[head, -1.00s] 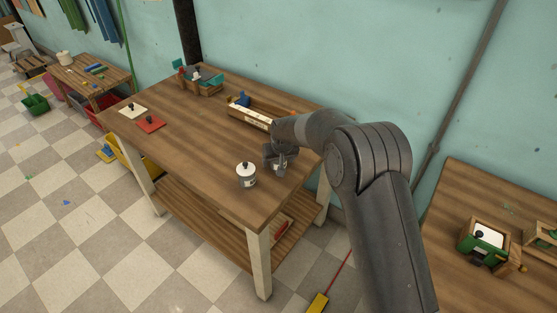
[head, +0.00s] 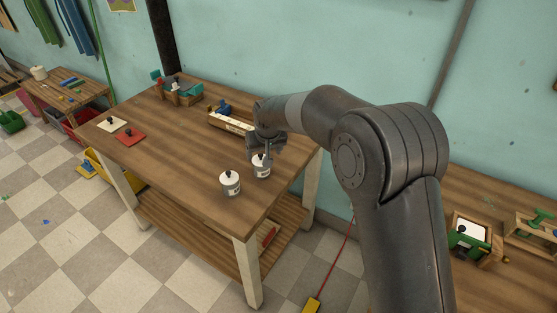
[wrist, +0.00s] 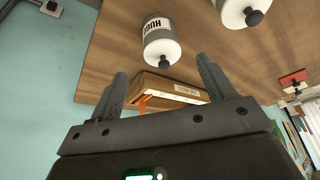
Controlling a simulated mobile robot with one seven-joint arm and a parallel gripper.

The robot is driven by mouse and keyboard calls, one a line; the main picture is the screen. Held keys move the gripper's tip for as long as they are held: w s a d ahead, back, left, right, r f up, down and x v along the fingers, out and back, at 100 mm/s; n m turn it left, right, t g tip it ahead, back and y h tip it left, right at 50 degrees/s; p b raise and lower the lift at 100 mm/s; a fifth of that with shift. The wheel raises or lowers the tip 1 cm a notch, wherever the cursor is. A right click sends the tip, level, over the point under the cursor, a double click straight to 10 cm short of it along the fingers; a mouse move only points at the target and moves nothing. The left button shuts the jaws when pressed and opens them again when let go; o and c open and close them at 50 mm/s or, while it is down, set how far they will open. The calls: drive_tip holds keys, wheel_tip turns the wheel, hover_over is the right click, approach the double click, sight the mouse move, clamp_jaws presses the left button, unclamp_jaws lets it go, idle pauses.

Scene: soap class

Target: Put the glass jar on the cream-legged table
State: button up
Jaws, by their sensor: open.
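Two pale jars with white lids and dark knobs stand upright on the cream-legged table (head: 172,140). One jar (head: 261,170) is right by my gripper (head: 269,153), partly behind it. The other jar (head: 230,185) stands a little to its left and nearer. The second jar (wrist: 232,12) is cut off at the top edge. I cannot tell which jar is glass.
A wooden box with a pale strip (head: 230,122) lies behind the jars. Another table (head: 485,205) stands at right. The table's middle is clear.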

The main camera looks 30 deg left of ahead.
drive_tip(key=shift+r, duration=0.1)
drive_tip(key=d+r+m+t, duration=0.1)
drive_tip(key=d+r, duration=0.5)
drive_tip(key=d, duration=0.5)
drive_tip(key=d+r+m+h, duration=0.1)
drive_tip(key=d+r+m, duration=0.1)
drive_tip(key=d+r, duration=0.6)
drive_tip(key=d+r+m+t, duration=0.1)
drive_tip(key=d+r, duration=0.2)
drive_tip(key=d, duration=1)
drive_tip(key=s+d+r+m+h, duration=0.1)
drive_tip(key=s+d+r, duration=0.1)
drive_tip(key=s+d, duration=0.35)
drive_tip(key=s+d+r+m, duration=0.1)
drive_tip(key=s+d+m, duration=0.15)
drive_tip(key=d, duration=0.55)
drive_tip(key=s+d+f+m+h, duration=0.1)
drive_tip(key=s+d+f+m, duration=0.1)
drive_tip(key=s+d, duration=0.8)
drive_tip(key=shift+s+d+f+t, duration=0.4)
drive_tip(key=shift+s+f, duration=0.1)
drive_tip(key=shift+s, duration=1.45)
drive_tip(key=shift+m, duration=0.25)
